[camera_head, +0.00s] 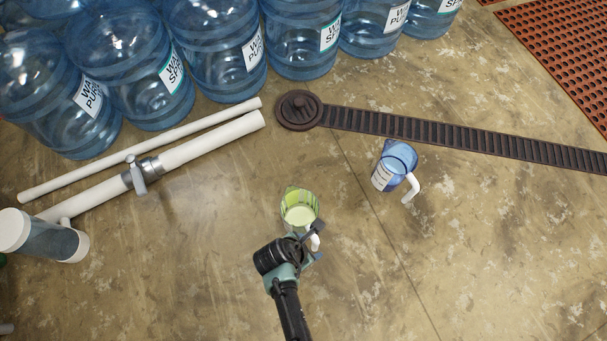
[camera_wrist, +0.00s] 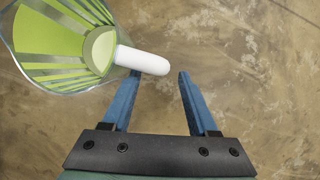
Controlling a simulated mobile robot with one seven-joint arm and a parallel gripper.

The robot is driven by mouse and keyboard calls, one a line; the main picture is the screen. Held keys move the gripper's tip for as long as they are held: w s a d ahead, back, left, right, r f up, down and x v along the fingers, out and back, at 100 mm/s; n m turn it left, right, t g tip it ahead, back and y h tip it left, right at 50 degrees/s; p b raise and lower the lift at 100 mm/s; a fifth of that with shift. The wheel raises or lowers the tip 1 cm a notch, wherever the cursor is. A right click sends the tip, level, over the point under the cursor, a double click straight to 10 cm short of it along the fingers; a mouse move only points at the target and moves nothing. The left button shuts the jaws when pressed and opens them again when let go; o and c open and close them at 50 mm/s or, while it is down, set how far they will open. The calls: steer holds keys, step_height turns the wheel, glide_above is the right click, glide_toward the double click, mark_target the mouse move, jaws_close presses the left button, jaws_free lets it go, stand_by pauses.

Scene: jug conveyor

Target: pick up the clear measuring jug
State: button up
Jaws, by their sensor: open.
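A clear-walled jug with green stripes and a white handle (camera_head: 298,212) stands on the floor near the middle of the head view. In the wrist view this jug (camera_wrist: 62,38) fills the upper left, its white handle pointing right. My gripper (camera_head: 317,243) is open beside the handle side of the jug. In the wrist view the gripper's blue fingers (camera_wrist: 160,82) are apart, and the handle's end lies just beyond the gap between their tips. I cannot tell whether the left finger touches it. My arm hides part of the handle in the head view.
A blue jug (camera_head: 394,163) with a white handle stands to the right, by a dark conveyor strip (camera_head: 440,133). Large water bottles (camera_head: 213,55) line the back. White pipes (camera_head: 205,143) lie at left. The floor at lower right is clear.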

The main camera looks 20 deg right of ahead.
steer(key=b+x, duration=0.3)
steer(key=x, duration=0.2)
steer(key=shift+b, duration=0.4)
steer(key=shift+r, duration=0.1)
jaws_close()
stand_by(0.9)
